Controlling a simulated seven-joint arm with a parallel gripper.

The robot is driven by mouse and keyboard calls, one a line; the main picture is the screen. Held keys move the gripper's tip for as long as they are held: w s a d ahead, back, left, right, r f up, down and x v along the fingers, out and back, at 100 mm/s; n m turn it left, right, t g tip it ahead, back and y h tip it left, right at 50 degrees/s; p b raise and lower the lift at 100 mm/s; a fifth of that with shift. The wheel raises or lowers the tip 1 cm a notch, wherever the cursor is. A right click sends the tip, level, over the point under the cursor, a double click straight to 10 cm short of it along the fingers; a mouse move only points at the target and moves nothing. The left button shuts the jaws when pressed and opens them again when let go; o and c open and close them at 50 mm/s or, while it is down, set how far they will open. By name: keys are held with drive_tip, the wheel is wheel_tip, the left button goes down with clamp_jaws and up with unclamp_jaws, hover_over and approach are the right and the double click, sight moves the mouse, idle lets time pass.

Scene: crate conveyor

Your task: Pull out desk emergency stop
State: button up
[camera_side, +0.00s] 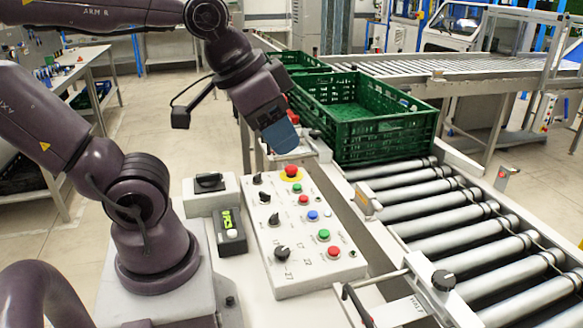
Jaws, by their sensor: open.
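The desk emergency stop (291,172) is a red mushroom button on a yellow ring, at the far end of the white control panel (305,265). My gripper (281,137) points down with its blue fingertips just above the button in the picture, and a small gap shows between them. It is open and holds nothing that I can see. The fingers are seen side-on, so the space between them is hidden. I cannot tell whether the gripper is directly over the button or behind it.
The panel carries several red, green and blue buttons and black knobs (282,252). A black device with a green display (230,230) stands to its left. A green crate (385,145) sits on the roller conveyor (470,235) to the right. Another knob (443,280) is at the front right.

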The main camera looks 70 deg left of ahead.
drive_tip(key=o, duration=0.3)
drive_tip(key=shift+o, duration=0.5)
drive_tip(key=a+f, duration=0.1)
drive_tip(key=w+a+f+n+g, duration=0.1)
drive_tip(key=w+a+f+g, duration=0.1)
drive_tip(key=shift+a+n, duration=0.25)
drive_tip(key=shift+n, duration=0.15)
drive_tip(key=n+g+y, duration=0.2)
drive_tip(key=n+y, duration=0.2)
drive_tip(key=n, duration=0.8)
approach(291, 167)
drive_tip(key=x, duration=0.8)
drive_tip(key=shift+a+f, duration=0.1)
drive_tip(key=shift+f, duration=0.3)
drive_tip(key=shift+c, duration=0.2)
